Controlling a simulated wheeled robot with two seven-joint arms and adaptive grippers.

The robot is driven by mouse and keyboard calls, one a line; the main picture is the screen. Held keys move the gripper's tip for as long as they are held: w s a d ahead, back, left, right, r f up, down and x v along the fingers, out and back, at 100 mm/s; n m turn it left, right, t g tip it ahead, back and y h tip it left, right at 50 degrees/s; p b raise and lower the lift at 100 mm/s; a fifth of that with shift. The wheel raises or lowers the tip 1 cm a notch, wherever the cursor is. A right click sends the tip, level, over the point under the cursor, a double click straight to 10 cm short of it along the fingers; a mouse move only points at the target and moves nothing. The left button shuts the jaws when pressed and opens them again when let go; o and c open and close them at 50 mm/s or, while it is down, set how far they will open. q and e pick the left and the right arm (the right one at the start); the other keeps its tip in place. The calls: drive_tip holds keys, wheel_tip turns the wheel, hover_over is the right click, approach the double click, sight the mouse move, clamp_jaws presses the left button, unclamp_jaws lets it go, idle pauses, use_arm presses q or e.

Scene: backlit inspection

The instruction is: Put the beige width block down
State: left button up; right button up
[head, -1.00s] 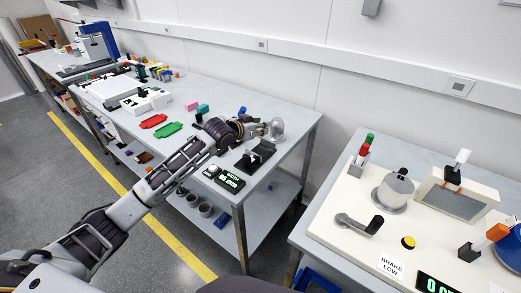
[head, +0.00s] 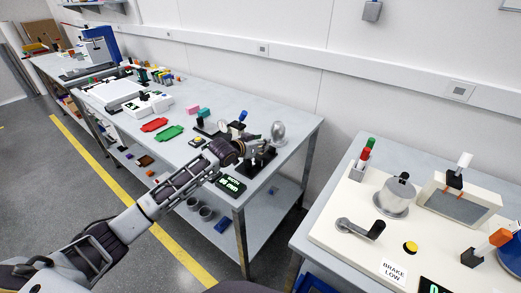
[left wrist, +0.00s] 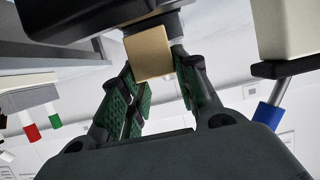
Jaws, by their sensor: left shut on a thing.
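The beige width block (left wrist: 148,54) shows in the left wrist view between the green-padded fingers of my left gripper (left wrist: 146,90), which are shut on it. A dark body (left wrist: 90,22) borders the block at the top of that view; I cannot tell whether they touch. In the head view my left gripper (head: 252,155) is at the black width gauge (head: 264,159) near the right end of the bench. The block cannot be made out there. A display (head: 230,185) with green digits stands in front of the gauge. My right gripper is not in view.
A silver rounded object (head: 278,132) stands close behind my gripper. A yellow button (head: 198,141) and a blue-topped item (head: 243,116) are nearby. Green (head: 169,133) and red (head: 153,125) pieces lie left on the bench (head: 222,99). A separate panel table (head: 335,205) is at right.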

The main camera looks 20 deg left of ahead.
use_arm(q)
drive_tip(key=shift+f, duration=1.6)
drive_tip(key=o, duration=1)
drive_tip(key=shift+f, duration=0.1)
drive_tip(key=shift+s, duration=0.1)
drive_tip(key=shift+v, duration=5.95)
